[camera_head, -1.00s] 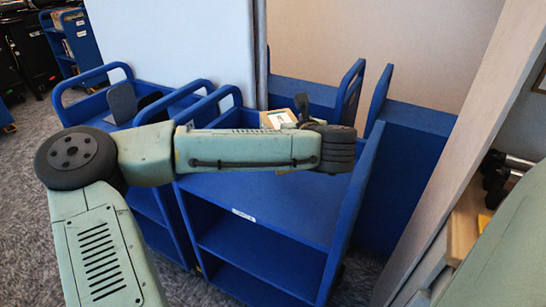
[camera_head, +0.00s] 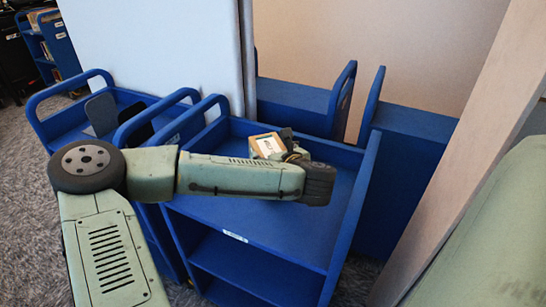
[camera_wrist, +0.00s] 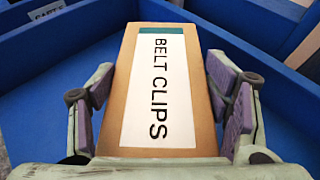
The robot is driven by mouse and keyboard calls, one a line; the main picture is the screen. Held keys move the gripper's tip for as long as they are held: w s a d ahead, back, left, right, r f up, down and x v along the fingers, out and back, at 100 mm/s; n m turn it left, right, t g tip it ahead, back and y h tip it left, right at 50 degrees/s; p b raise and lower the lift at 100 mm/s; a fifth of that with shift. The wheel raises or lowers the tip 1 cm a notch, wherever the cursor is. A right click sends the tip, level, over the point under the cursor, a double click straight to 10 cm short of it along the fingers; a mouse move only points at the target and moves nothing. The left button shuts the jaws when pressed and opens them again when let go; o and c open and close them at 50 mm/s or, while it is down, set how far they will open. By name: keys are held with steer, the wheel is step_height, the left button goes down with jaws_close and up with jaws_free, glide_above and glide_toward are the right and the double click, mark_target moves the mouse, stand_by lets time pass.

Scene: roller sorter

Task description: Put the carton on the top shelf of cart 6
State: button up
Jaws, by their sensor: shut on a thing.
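The carton is a brown box with a white and teal label reading "BELT CLIPS" (camera_wrist: 160,105). In the head view the carton (camera_head: 266,145) is above the top shelf of a blue cart (camera_head: 310,232), toward its back. My gripper (camera_head: 287,143) is shut on the carton, with a pad on each side in the wrist view. The carton's underside is hidden, so I cannot tell whether it touches the shelf. The cart's front label (camera_head: 235,237) is too small to read. My forearm hides part of the shelf.
Another blue cart (camera_head: 75,125) stands close on the left, with dark bookends on it. More blue carts (camera_head: 415,125) stand behind and to the right. A pale panel (camera_head: 150,45) rises behind the left carts. The visible top shelf is otherwise bare.

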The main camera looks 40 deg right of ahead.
steer(key=shift+f, duration=0.9)
steer(key=shift+f, duration=0.15)
steer(key=o, duration=1.6)
steer(key=shift+c, duration=0.2)
steer(key=b+v, duration=0.3)
steer(key=v, duration=0.9)
